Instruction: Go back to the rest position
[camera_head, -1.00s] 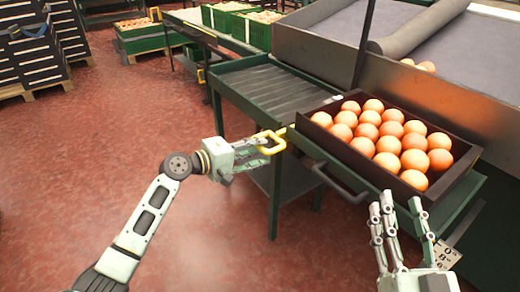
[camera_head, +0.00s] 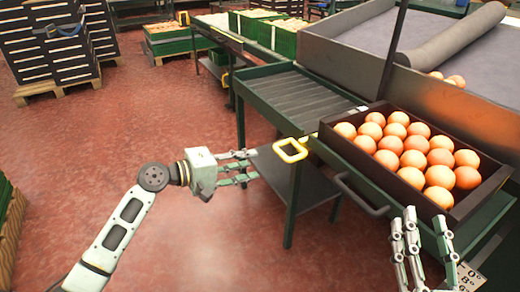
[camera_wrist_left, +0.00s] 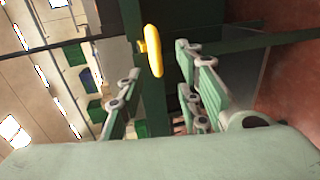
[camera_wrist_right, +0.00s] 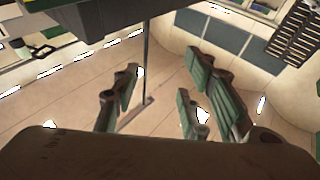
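My left gripper (camera_head: 247,168) is open and empty over the red floor, to the left of the yellow handle (camera_head: 291,150) on the green table and apart from it. The handle also shows in the left wrist view (camera_wrist_left: 153,50), beyond the spread fingers (camera_wrist_left: 160,95). My right gripper (camera_head: 425,232) is open and empty in front of the table's right part, below the dark box (camera_head: 352,148) of oranges (camera_head: 415,144). In the right wrist view its fingers (camera_wrist_right: 160,90) are spread with nothing between them.
The green table (camera_head: 262,92) has a roller section at left and a dark bar handle (camera_head: 358,196) at its front. A grey conveyor bin (camera_head: 345,62) stands behind. Stacked black crates (camera_head: 50,48) stand at the far left.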

